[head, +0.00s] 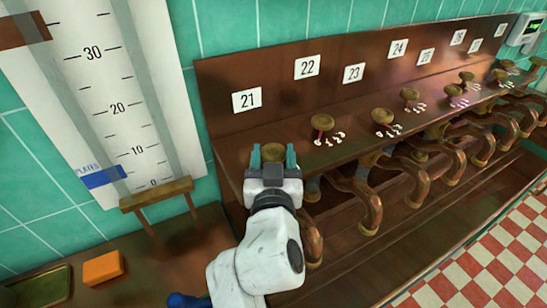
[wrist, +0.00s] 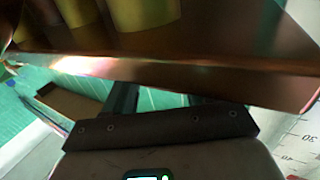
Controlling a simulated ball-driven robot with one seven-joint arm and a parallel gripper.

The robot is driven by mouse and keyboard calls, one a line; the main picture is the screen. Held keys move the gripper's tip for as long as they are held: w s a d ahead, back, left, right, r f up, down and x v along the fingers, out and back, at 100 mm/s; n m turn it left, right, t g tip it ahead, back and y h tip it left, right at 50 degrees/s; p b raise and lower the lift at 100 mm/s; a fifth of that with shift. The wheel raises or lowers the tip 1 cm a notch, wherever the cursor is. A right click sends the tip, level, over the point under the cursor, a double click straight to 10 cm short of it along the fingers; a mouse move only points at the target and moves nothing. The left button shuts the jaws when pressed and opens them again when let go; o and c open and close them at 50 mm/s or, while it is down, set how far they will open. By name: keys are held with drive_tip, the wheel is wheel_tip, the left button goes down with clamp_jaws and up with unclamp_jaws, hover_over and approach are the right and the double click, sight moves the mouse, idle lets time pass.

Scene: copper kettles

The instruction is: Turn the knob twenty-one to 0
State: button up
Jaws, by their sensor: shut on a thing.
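Knob twenty-one is a round brass knob (head: 271,149) below the white plate marked 21 (head: 246,100) in the head view. My gripper (head: 272,157) is at the knob, with one teal finger on each side, shut on it. The gripper hides the knob's lower part and any number marks around it, so its setting cannot be read. In the wrist view a brown, shiny ledge (wrist: 190,65) crosses above my gripper's dark mount, and the knob cannot be made out.
Knob twenty-two (head: 322,123) and more knobs run rightward along the wooden panel, with curved copper spouts (head: 365,205) below. A level gauge (head: 110,95) stands at the left. An orange block (head: 102,268) and a green tray (head: 42,287) lie at the lower left.

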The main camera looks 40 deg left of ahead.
drive_tip(key=shift+a+f+m+t+h+b, duration=0.1)
drive_tip(key=shift+f+m+t+h+b, duration=0.25)
drive_tip(key=shift+b, duration=0.75)
drive_tip(key=m+t+h+b, duration=0.1)
drive_tip(key=b, duration=0.3)
drive_tip(key=shift+s+f+h+b, duration=0.1)
drive_tip(key=shift+h+b, duration=0.2)
drive_tip(key=shift+h, duration=0.05)
drive_tip(key=m+h+b, duration=0.1)
drive_tip(key=b, duration=0.2)
drive_tip(key=m+t+h+b, duration=0.1)
drive_tip(key=h+b, duration=0.1)
drive_tip(key=b, duration=0.1)
drive_tip(key=shift+s+a+m+t, duration=0.1)
drive_tip(key=shift+a+m+t, duration=0.15)
drive_tip(key=shift+r+m+t+h+b, duration=0.3)
drive_tip(key=shift+m+h+b, duration=0.3)
drive_tip(key=shift+h+b, duration=0.55)
drive_tip(key=shift+r+m+h+b, duration=0.1)
drive_tip(key=shift+m+h+b, duration=0.2)
drive_tip(key=shift+h, duration=0.05)
drive_tip(key=o, duration=1.1)
drive_tip(key=shift+c, duration=0.2)
